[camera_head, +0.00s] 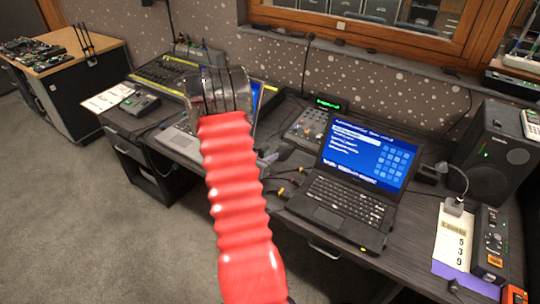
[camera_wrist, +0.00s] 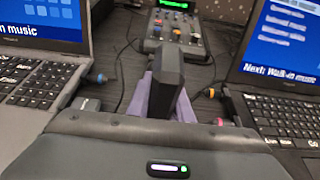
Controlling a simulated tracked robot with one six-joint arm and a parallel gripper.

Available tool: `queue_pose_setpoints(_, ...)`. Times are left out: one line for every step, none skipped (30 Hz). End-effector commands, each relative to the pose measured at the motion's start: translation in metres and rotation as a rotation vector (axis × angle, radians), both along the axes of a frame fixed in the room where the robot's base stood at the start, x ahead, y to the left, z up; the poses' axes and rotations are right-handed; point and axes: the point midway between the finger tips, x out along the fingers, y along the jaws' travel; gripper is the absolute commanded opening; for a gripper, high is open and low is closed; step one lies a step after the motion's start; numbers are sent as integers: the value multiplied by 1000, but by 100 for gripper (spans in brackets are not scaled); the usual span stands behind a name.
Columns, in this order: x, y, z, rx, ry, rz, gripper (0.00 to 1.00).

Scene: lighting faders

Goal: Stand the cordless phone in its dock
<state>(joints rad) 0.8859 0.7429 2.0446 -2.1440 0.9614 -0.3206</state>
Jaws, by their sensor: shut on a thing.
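My gripper (camera_wrist: 164,100) is shut on a black upright block, which looks like the cordless phone (camera_wrist: 168,78). Its grey-purple fingers close on both sides of it. In the head view my gripper (camera_head: 268,160) shows just right of my red arm, between the two laptops, with the dark phone (camera_head: 284,149) at its tip. The rest of my gripper is hidden behind the arm. A small black block (camera_head: 430,173) stands on the desk right of the right laptop; I cannot tell whether it is the dock. No dock shows clearly in the wrist view.
The right laptop (camera_head: 350,190) and left laptop (camera_wrist: 40,70) flank my gripper. A small mixer (camera_wrist: 180,35) lies ahead, with cables around it. A black device (camera_head: 140,104) sits left.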

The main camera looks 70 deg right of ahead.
Motion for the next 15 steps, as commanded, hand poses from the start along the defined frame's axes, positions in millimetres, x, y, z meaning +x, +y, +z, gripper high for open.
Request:
queue_pose_setpoints(0, 0, 0, 0, 0, 0, 0)
queue_pose_setpoints(0, 0, -1, 0, 0, 0, 0)
queue_pose_setpoints(0, 0, -2, 0, 0, 0, 0)
queue_pose_setpoints(0, 0, -2, 0, 0, 0, 21)
queue_pose_setpoints(0, 0, -2, 0, 0, 0, 24)
queue_pose_setpoints(0, 0, -2, 0, 0, 0, 26)
queue_pose_setpoints(0, 0, -2, 0, 0, 0, 28)
queue_pose_setpoints(0, 0, -2, 0, 0, 0, 31)
queue_pose_setpoints(0, 0, -2, 0, 0, 0, 33)
queue_pose_setpoints(0, 0, -2, 0, 0, 0, 36)
queue_pose_setpoints(0, 0, -2, 0, 0, 0, 38)
queue_pose_setpoints(0, 0, -2, 0, 0, 0, 38)
queue_pose_setpoints(0, 0, -2, 0, 0, 0, 38)
queue_pose_setpoints(0, 0, -2, 0, 0, 0, 38)
queue_pose_setpoints(0, 0, -2, 0, 0, 0, 38)
